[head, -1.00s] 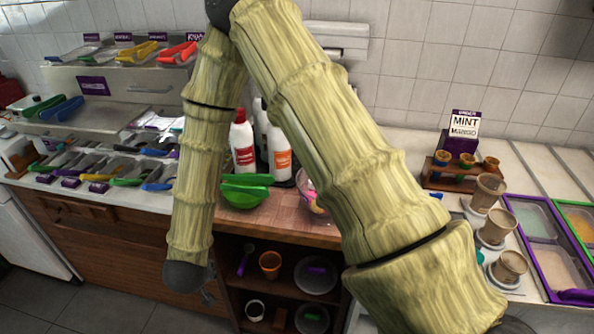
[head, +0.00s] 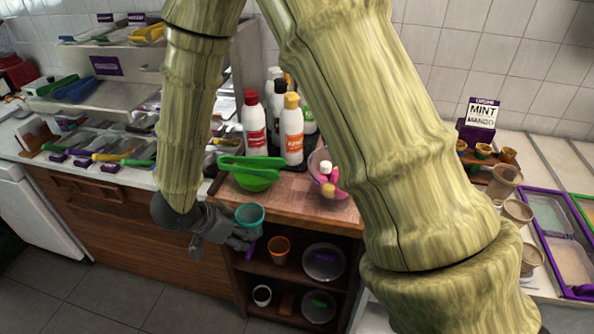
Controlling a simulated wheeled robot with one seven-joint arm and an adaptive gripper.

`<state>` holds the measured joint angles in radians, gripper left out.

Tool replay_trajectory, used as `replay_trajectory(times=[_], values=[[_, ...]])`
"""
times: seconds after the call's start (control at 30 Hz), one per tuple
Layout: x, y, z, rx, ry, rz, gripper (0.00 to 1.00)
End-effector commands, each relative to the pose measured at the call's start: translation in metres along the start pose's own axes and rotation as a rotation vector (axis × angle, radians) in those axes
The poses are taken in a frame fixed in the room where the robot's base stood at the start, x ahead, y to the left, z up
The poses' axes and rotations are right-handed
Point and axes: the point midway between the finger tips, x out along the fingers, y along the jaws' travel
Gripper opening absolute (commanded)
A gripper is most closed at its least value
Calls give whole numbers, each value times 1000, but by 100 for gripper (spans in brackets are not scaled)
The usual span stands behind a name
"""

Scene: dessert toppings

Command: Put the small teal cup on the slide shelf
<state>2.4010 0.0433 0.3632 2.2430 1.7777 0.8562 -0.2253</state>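The small teal cup (head: 250,214) is upright at the fingers of my gripper (head: 242,238), in front of the counter's front edge. The fingers seem closed on its lower side, partly hidden by the cup and the dark wrist. An open shelf unit (head: 288,275) under the counter has two levels and lies just below and to the right of my gripper. I cannot tell which level is the slide shelf. An orange cup (head: 279,251) stands on the upper level, near a purple utensil (head: 250,246) and a round plate (head: 323,264).
The lower level holds a white cup (head: 262,295) and another plate (head: 318,307). On the counter (head: 290,197) above are a green bowl (head: 252,179), sauce bottles (head: 291,131) and a glass bowl (head: 340,191). My arm crosses the view.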

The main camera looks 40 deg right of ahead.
Motion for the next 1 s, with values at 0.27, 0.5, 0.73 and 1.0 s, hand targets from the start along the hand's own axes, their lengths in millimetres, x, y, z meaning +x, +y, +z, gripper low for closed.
replay_trajectory(times=[0.27,0.5,0.73,1.0], values=[[25,0,-45,4,0,3,28],[51,-2,-86,3,0,1,28],[69,-2,-111,0,-1,1,28],[76,-3,-124,0,0,1,28]])
